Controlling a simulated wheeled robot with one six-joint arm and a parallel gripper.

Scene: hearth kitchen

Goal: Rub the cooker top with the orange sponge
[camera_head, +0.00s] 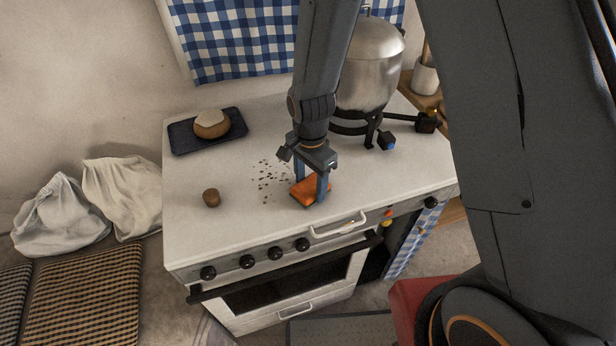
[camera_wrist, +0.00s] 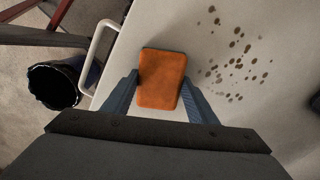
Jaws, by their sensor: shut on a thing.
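The orange sponge (camera_head: 306,190) is at the front right part of the white cooker top (camera_head: 230,230). My gripper (camera_head: 311,188) points down and is shut on the sponge, with one blue finger on each side. In the wrist view the sponge (camera_wrist: 161,79) lies between the two fingers (camera_wrist: 158,97). I cannot tell whether the sponge touches the surface. A patch of dark brown spots (camera_head: 268,180) lies on the cooker top just left of the sponge. The spots (camera_wrist: 238,55) show to the right of the sponge in the wrist view.
A small brown round object (camera_head: 211,197) stands left of the spots. A dark tray (camera_head: 180,137) with a pale-topped brown item (camera_head: 212,124) is at the back left. A metal pot (camera_head: 371,65) on a black burner stands behind right. A white rail (camera_head: 338,225) runs along the front edge.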

